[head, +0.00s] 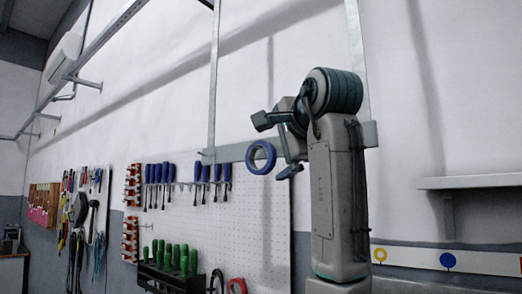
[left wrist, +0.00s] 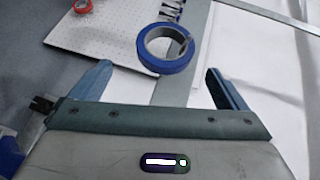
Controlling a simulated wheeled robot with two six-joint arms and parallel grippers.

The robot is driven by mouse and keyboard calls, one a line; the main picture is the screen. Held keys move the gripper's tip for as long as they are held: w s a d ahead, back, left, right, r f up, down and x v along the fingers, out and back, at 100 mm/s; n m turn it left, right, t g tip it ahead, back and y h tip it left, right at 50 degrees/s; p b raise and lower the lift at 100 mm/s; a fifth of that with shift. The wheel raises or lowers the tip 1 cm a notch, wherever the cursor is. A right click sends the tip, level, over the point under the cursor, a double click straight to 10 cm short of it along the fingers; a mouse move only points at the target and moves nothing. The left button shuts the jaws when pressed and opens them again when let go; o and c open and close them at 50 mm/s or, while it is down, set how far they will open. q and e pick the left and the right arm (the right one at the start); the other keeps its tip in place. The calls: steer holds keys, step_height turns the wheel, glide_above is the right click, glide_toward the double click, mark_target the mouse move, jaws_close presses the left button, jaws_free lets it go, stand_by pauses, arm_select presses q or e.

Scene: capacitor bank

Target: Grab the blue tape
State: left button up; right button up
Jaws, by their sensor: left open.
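The blue tape (head: 251,157) is a ring hanging at the right upper edge of the white pegboard. In the left wrist view the blue tape (left wrist: 165,67) shows beyond the fingers, roughly centred between them, with its hole visible. My left gripper (head: 276,146) is open and empty, close to the tape on its right side in the head view. In the left wrist view the two blue-grey fingers of my left gripper (left wrist: 158,70) are spread wide. I cannot tell how far the tape is from the fingertips. My right gripper is not in view.
The pegboard (head: 275,230) carries blue-handled screwdrivers (head: 190,172) and a rack of green-handled tools (head: 170,258). A red ring (head: 237,285) hangs low on it. A grey metal rail (head: 235,152) runs behind the tape. A shelf (head: 470,181) juts out at right.

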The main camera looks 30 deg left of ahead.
mark_target(262, 167)
arm_select(q)
steer(key=shift+x, duration=0.8)
steer(key=a+p, duration=0.1)
steer(key=w+a+p, duration=0.2)
steer(key=a+p, duration=0.1)
steer(key=shift+w+a+f, duration=0.1)
steer(key=shift+w+a, duration=0.05)
steer(key=shift+a, duration=0.15)
steer(key=shift+w+a+f+p, duration=0.1)
steer(key=shift+w+a+p, duration=0.05)
steer(key=shift+p, duration=0.2)
steer(key=shift+w+a+f, duration=0.1)
steer(key=shift+f, duration=0.1)
steer(key=c, duration=1.1)
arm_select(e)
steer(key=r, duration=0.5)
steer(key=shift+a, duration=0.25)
arm_select(q)
steer(key=shift+r, duration=0.15)
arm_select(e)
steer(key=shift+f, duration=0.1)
